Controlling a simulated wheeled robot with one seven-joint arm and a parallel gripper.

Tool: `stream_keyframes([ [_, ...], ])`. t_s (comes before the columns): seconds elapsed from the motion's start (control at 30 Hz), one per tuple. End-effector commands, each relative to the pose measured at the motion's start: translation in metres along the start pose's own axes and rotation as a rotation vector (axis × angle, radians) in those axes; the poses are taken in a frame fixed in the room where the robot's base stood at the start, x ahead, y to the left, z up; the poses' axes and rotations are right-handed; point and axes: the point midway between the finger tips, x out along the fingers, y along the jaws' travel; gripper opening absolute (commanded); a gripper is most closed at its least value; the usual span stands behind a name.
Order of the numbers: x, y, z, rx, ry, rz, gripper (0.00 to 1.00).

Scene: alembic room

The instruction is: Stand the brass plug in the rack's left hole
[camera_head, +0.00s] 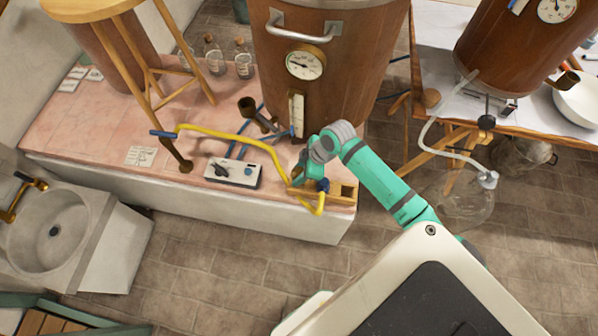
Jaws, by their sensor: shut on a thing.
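The small wooden rack (340,199) lies at the front right edge of the pink-tiled bench. A dark square hole shows at its right end; its left part is mostly covered by my gripper and a yellow hose. My gripper (299,180) is over the rack's left part, at the end of my teal and grey arm, and is shut on the brass plug. The plug is too small and too hidden by the gripper to make out clearly. I cannot tell whether it is above the left hole or in it.
A yellow hose (240,137) arches across the bench and hangs down by the rack. A control box (232,174) stands left of the rack. A big copper-brown vessel (335,70) with a gauge rises behind. A glass carboy (458,200) stands at right.

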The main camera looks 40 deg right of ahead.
Motion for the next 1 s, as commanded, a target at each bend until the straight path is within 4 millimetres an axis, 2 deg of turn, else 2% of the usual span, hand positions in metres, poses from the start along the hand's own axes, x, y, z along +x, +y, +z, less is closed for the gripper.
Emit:
stream_keyframes([
  [1.0, 0.0078, 0.0001, 0.0027, 0.0, 0.001, 0.0, 0.11],
])
